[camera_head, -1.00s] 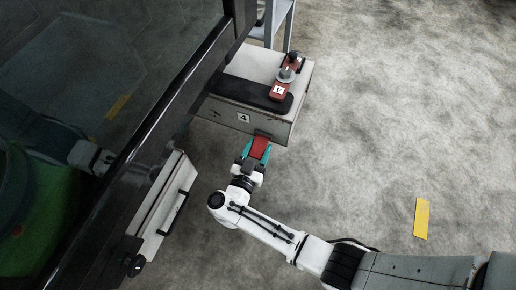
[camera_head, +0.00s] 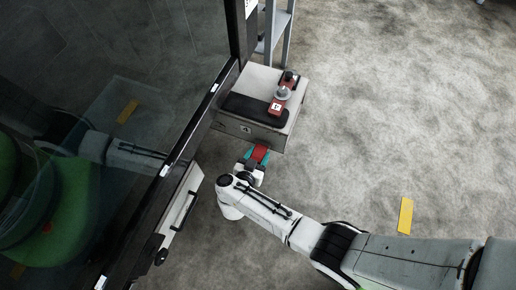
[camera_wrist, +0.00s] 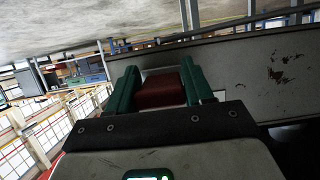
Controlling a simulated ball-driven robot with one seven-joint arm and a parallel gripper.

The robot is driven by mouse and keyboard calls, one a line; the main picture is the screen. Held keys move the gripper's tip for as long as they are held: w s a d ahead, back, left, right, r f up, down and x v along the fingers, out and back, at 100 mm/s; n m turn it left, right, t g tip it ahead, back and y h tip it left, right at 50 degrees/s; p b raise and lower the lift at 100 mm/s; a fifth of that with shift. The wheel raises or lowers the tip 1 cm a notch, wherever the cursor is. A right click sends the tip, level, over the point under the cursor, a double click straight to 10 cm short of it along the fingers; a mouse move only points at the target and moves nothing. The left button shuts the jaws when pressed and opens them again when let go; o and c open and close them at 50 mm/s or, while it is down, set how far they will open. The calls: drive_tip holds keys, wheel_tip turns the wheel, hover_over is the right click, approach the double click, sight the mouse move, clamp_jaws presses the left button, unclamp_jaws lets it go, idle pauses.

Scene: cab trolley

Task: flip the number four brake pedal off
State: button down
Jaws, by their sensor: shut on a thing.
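The red brake pedal (camera_head: 259,152) sticks out from the lower front of the grey box (camera_head: 262,136), below a small number plate (camera_head: 245,128) that reads 4 in the earlier head view. My gripper (camera_head: 254,158) has its teal fingers on either side of the pedal and is shut on it. In the wrist view the red pedal (camera_wrist: 160,90) sits between the two teal fingers, with the scuffed grey box side (camera_wrist: 262,70) to the right. The pedal's hinge is hidden.
A black pad (camera_head: 256,108) and a red control (camera_head: 280,100) with a grey knob lie on the box top. A dark glass panel (camera_head: 100,120) fills the left, with a black-handled panel (camera_head: 182,208) below. Open concrete floor lies right, with a yellow strip (camera_head: 405,215).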

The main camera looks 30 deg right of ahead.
drive_tip(key=shift+r+g+y+p, duration=0.6)
drive_tip(key=shift+r+y+p, duration=0.2)
drive_tip(key=shift+p, duration=1.6)
drive_tip(key=shift+y+p, duration=0.3)
drive_tip(key=shift+p, duration=0.4)
drive_tip(key=shift+f+g+p, duration=0.15)
drive_tip(key=shift+g+p, duration=0.25)
drive_tip(key=shift+p, duration=0.05)
drive_tip(key=c, duration=0.5)
unclamp_jaws()
drive_tip(key=p+v, duration=0.6)
drive_tip(key=v, duration=0.4)
drive_tip(key=shift+s+a+r, duration=0.15)
drive_tip(key=shift+s+r, duration=0.1)
drive_tip(key=shift+r, duration=0.1)
